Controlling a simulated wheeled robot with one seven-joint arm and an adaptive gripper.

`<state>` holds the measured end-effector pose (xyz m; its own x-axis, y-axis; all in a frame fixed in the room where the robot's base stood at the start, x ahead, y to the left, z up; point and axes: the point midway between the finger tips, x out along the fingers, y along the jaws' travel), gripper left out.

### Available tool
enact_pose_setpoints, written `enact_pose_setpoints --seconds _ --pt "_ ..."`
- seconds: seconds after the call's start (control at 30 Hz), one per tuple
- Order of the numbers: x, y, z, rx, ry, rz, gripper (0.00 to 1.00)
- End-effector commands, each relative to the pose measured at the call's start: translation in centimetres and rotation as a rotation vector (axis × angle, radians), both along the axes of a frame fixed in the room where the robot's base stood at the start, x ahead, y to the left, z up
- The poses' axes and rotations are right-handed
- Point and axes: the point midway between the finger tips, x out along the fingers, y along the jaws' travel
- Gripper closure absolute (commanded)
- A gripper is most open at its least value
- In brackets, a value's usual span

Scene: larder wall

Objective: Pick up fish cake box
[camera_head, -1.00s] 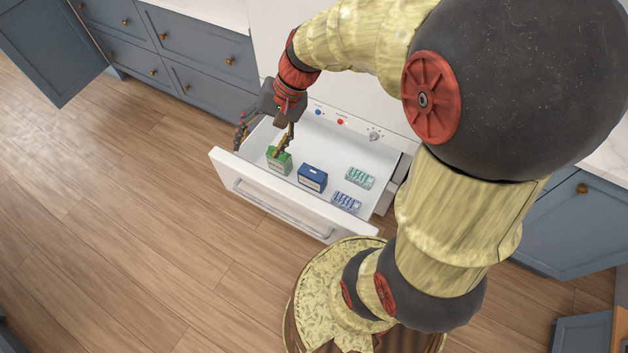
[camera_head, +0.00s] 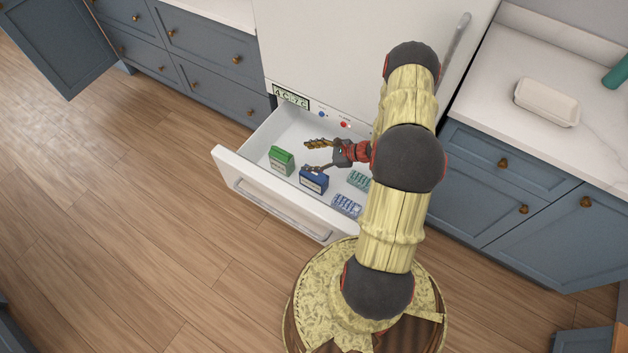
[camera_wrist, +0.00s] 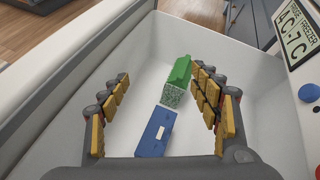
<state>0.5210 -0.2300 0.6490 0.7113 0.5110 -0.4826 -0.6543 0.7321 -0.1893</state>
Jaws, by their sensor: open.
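A green box (camera_head: 281,160) and a blue box (camera_head: 313,181) stand in the open white freezer drawer (camera_head: 262,192). Their labels are too small to read, so I cannot tell which is the fish cake box. My gripper (camera_head: 307,157) is open and empty, above the drawer with its fingers pointing left. In the wrist view the green box (camera_wrist: 177,82) lies ahead, partly behind the right finger. The blue box (camera_wrist: 157,132) is nearer, between the spread fingers, its near end cut off by the gripper body.
A green pack (camera_head: 358,180) and a blue-white pack (camera_head: 346,206) lie on the drawer's right side. The drawer walls surround everything. A white dish (camera_head: 547,103) sits on the right counter. Open wooden floor lies left.

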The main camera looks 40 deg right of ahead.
Motion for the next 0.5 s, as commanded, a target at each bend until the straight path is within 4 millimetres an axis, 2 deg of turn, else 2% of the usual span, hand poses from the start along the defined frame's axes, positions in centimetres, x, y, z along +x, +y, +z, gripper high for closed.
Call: enact_pose_setpoints --seconds 0.03,0.2,0.3,0.5 --pt "-1.1 -0.8 -2.6 0.039 0.019 -0.070 0.37" --pt "-3.8 -3.1 -8.9 0.123 0.058 -0.264 0.37" --pt "-4.9 -3.7 -11.2 0.151 0.074 -0.337 0.37" --pt "-5.5 -3.9 -13.3 0.172 0.086 -0.391 0.37"
